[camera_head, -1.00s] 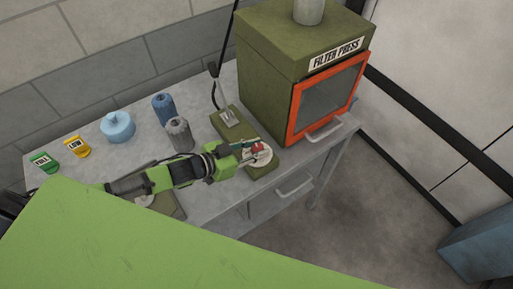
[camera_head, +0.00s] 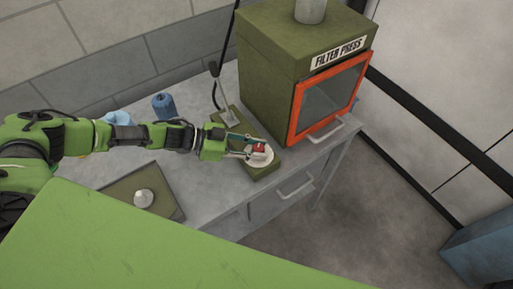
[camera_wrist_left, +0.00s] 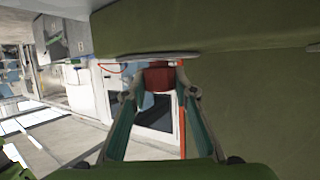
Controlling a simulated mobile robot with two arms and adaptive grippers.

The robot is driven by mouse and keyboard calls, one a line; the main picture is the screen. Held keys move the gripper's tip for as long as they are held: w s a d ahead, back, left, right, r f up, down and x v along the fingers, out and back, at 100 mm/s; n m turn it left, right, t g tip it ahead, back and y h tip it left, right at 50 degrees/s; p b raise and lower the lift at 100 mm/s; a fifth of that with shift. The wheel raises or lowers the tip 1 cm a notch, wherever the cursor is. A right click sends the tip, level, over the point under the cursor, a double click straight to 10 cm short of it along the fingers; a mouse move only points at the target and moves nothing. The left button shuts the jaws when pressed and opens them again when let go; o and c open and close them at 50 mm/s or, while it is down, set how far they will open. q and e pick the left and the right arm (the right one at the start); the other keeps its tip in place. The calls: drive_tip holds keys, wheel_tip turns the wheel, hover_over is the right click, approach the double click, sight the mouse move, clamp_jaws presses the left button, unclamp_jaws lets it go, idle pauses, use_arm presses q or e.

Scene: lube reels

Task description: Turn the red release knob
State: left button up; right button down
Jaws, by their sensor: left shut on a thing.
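The red release knob (camera_head: 259,147) sits on a round white dial (camera_head: 263,161) at the front end of an olive base (camera_head: 264,173) on the bench. My left gripper (camera_head: 257,148) comes in from the left and is shut on the knob, a finger on each side. In the left wrist view the red knob (camera_wrist_left: 158,76) shows between the two fingertips (camera_wrist_left: 160,92). My right gripper is not in view.
The olive filter press (camera_head: 268,75) with its orange-framed door (camera_head: 292,120) stands just behind and right. A lever (camera_head: 222,92) rises from the olive base.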

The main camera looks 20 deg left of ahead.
use_arm(q)
drive_tip(key=shift+d+g, duration=0.15)
drive_tip(key=shift+g, duration=0.15)
drive_tip(key=o, duration=1.1)
drive_tip(key=shift+w+d, duration=0.1)
drive_tip(key=v, duration=1.2)
drive_tip(key=shift+f, duration=0.1)
